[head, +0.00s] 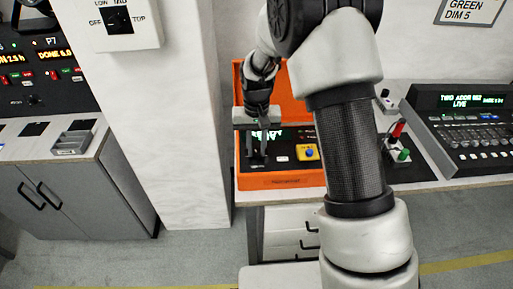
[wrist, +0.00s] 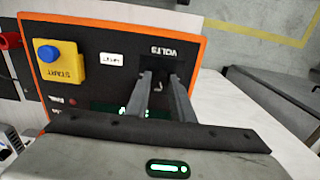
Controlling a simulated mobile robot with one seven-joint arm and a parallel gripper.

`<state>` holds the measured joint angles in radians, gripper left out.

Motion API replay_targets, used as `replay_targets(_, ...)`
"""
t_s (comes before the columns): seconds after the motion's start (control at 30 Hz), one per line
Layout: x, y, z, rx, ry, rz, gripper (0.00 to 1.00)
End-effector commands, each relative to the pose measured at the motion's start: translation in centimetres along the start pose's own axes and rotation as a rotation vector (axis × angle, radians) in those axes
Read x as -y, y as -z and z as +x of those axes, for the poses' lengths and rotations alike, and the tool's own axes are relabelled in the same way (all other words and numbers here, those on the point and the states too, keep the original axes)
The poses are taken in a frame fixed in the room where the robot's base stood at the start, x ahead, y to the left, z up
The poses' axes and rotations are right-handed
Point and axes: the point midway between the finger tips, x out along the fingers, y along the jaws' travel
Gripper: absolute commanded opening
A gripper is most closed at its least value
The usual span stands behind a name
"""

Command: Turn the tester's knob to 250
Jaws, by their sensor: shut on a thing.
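The tester (head: 283,181) is an orange case with a black panel on the bench. It also shows in the wrist view (wrist: 100,90), upside down. Its black knob (wrist: 160,86) sits by the VOLTS label. My gripper (head: 257,158) reaches down over the panel. In the wrist view its two fingers (wrist: 161,78) are shut on the knob, one on each side, hiding much of it. The green display (wrist: 117,109) is partly covered by a finger, and I cannot read its value or the knob's setting.
A yellow START block with a blue button (head: 307,152) is on the tester's right. Beyond my arm are a joystick box with red and green knobs (head: 398,140) and a lighting console (head: 470,130). A white pillar (head: 180,120) stands close on the left.

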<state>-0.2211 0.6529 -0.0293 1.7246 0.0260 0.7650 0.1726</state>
Motion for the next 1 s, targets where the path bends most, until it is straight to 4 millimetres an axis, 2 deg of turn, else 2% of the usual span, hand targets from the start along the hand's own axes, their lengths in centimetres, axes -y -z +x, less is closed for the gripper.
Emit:
replay_targets(0.2, 0.05, 0.06, -0.12, -0.002, 0.0, 0.173, 0.0)
replay_targets(0.5, 0.05, 0.07, -0.11, -0.002, 0.001, 0.334, 0.0)
replay_targets(1.0, 0.01, 0.1, -0.1, -0.003, 0.001, 0.397, 0.0)
